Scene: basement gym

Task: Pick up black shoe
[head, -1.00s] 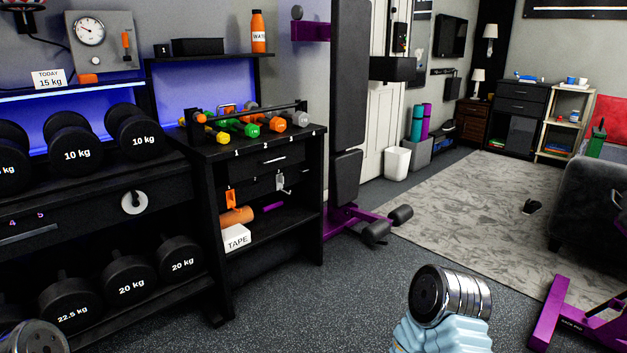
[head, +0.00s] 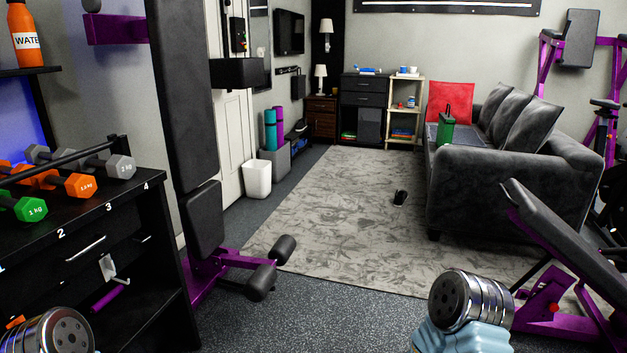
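A small black shoe (head: 401,198) lies on the grey patterned rug (head: 340,215), left of the dark sofa. It is far off and small in the head view, and it stands apart from the furniture. Only chrome and light blue parts of my own arms show at the bottom left and bottom right edges. Neither of my grippers can be seen.
A black and purple weight bench (head: 560,275) stands at the right, in front of the sofa (head: 520,180). A rack with dumbbells (head: 75,240) and a padded purple machine (head: 205,220) are on the left. Speckled floor (head: 330,315) and rug between them are clear.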

